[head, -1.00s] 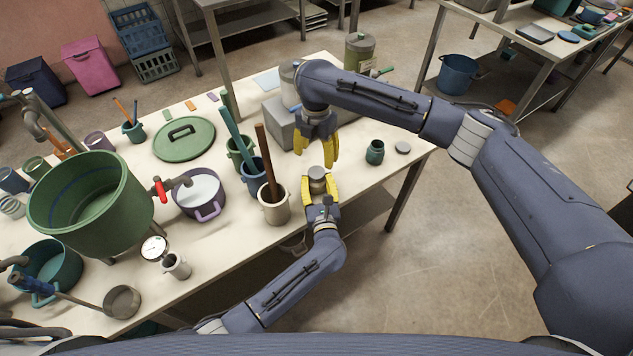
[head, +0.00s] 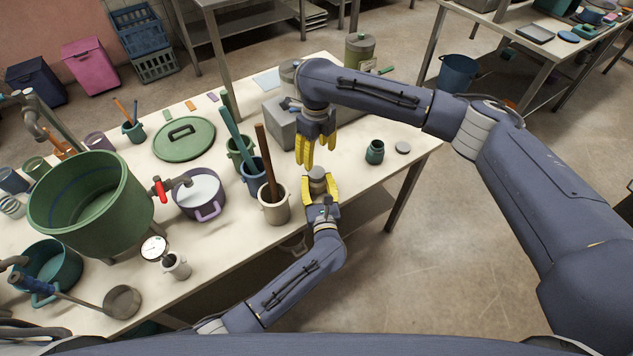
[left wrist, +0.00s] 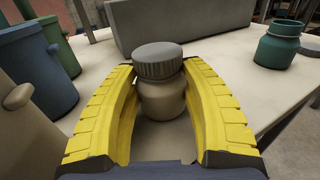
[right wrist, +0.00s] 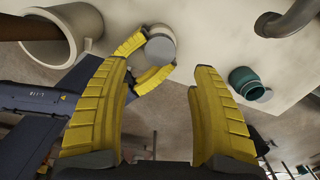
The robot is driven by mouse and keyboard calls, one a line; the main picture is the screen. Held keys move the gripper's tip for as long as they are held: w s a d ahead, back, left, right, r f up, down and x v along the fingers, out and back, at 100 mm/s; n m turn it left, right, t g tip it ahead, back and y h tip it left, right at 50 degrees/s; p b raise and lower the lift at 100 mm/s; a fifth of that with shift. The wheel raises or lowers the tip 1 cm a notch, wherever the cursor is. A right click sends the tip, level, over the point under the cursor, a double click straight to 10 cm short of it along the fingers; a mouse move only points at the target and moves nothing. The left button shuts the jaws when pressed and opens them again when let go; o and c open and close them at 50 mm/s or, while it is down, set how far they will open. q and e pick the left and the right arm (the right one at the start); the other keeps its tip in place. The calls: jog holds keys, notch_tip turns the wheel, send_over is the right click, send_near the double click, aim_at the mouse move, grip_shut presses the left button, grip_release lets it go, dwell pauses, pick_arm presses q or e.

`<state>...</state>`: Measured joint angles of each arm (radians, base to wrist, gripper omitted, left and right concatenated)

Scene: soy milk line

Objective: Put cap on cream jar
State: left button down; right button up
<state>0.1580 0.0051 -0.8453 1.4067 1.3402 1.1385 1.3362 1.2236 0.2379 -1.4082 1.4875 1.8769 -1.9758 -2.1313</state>
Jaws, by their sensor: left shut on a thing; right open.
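The cream jar (left wrist: 162,98) stands upright between the yellow fingers of my left gripper (head: 319,184), which is shut on it near the table's front edge. A grey ridged cap (left wrist: 158,60) sits on the jar's mouth, and it also shows from above in the right wrist view (right wrist: 160,47). I cannot tell whether it is screwed tight. My right gripper (head: 314,160) is open and empty, fingers pointing down, above and just behind the capped jar. In the right wrist view the jar and cap lie beyond the fingertips, not between the fingers.
An open teal jar (head: 375,152) and a flat grey lid (head: 403,147) stand to the right on the table. A cream pot (head: 273,209) with a wooden handle is close on the left. A grey box (head: 283,125) lies behind.

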aim_at(316, 172)
jog(key=shift+n, duration=0.6)
jog(key=shift+f, duration=4)
